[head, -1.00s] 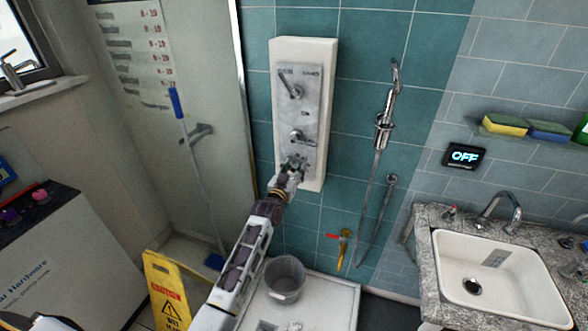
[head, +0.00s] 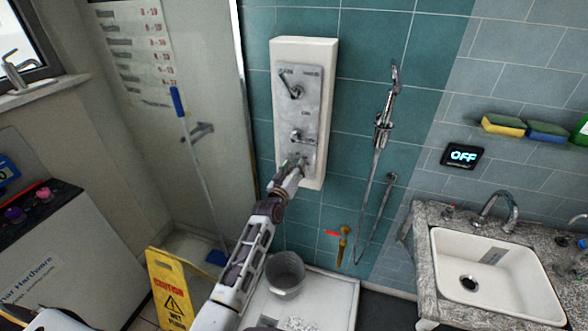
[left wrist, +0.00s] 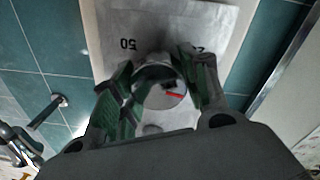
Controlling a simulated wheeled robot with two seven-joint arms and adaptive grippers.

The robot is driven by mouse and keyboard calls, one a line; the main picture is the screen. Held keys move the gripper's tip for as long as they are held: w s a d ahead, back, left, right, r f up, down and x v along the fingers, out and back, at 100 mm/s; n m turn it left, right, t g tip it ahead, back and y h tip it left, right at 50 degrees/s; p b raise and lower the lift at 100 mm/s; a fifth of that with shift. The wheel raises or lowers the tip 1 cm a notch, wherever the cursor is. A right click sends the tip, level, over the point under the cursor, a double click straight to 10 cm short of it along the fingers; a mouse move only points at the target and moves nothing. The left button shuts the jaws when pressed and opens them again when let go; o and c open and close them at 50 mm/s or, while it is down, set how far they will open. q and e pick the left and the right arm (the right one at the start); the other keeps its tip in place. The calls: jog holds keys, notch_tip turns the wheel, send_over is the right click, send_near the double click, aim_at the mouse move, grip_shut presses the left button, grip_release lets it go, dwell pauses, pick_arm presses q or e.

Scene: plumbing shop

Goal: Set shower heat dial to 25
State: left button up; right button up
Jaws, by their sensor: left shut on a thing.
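The white shower panel (head: 330,112) with a metal faceplate hangs on the teal tiled wall. My left gripper (head: 299,163) is at the lowest control on the faceplate and hides most of it in the head view. In the left wrist view, the round metallic dial (left wrist: 160,99) with a red mark sits between the green-padded fingers of my left gripper (left wrist: 160,88), which is shut on it. The red mark points to the right in that view. An upside-down "50" and a second, partly hidden number are printed on the faceplate (left wrist: 108,62). My right gripper is not visible.
Two levers, an upper one (head: 292,90) and a middle one (head: 298,137), are above my gripper. A hand shower (head: 384,125) hangs at right. A display (head: 463,156) reads OFF. A grey bucket (head: 285,273) and yellow wet-floor sign (head: 170,290) stand below.

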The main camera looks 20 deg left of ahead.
pick_arm(q)
jog(key=o, duration=1)
jog(key=shift+s, duration=0.15)
jog(key=shift+s+a+f, duration=0.1)
jog(key=shift+s+a, duration=0.05)
jog(key=shift+s, duration=1.8)
jog(key=shift+s+a+f, duration=0.1)
jog(key=shift+s+a, duration=0.05)
jog(key=shift+s, duration=1.8)
jog(key=shift+s+a, duration=0.15)
jog(key=shift+s, duration=1.8)
